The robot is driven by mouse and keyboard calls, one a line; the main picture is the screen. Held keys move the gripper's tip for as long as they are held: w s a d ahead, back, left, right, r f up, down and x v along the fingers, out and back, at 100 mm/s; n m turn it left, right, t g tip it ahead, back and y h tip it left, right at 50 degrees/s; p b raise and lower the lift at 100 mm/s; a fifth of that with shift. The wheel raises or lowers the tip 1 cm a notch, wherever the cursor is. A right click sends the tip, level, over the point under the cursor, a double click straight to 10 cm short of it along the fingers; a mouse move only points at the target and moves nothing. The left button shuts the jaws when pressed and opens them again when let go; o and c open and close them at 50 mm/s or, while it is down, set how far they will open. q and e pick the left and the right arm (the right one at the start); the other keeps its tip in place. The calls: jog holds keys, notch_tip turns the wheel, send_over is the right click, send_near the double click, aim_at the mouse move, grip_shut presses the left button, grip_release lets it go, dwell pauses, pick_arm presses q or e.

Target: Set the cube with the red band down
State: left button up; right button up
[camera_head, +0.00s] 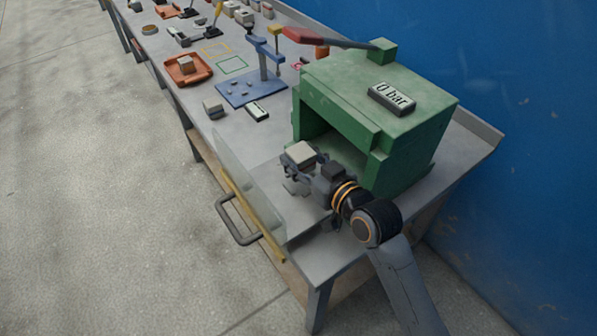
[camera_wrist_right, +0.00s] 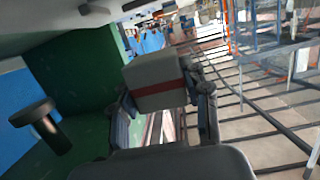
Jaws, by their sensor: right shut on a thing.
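The cube with the red band (camera_wrist_right: 155,78) is pale grey with a red stripe across it. It sits between the fingers of my right gripper (camera_wrist_right: 163,112), which is shut on it. In the head view the cube (camera_head: 300,154) shows at the end of my right arm, in front of the opening of the green press. My right gripper (camera_head: 304,166) holds it near the bench's front edge, beside a clear panel. I cannot tell the exact gap between the cube and the surface below. My left gripper is not in view.
The green press (camera_head: 410,95) with a "0 bar" display (camera_head: 391,98) stands right behind the cube. A clear panel (camera_head: 245,175) with a handle (camera_head: 237,222) stands at the bench front. A blue stand (camera_head: 251,92), a small grey block (camera_head: 213,108) and an orange tray (camera_head: 205,72) lie further left.

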jog(key=shift+f, duration=0.85)
notch_tip(320, 180, down, 3)
jog(key=shift+r, duration=0.15)
jog(key=shift+w+f, duration=0.1)
jog(key=shift+f, duration=0.25)
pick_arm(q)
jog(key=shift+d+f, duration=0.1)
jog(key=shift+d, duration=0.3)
pick_arm(e)
jog(key=shift+f, duration=0.15)
jog(key=o, duration=1.2)
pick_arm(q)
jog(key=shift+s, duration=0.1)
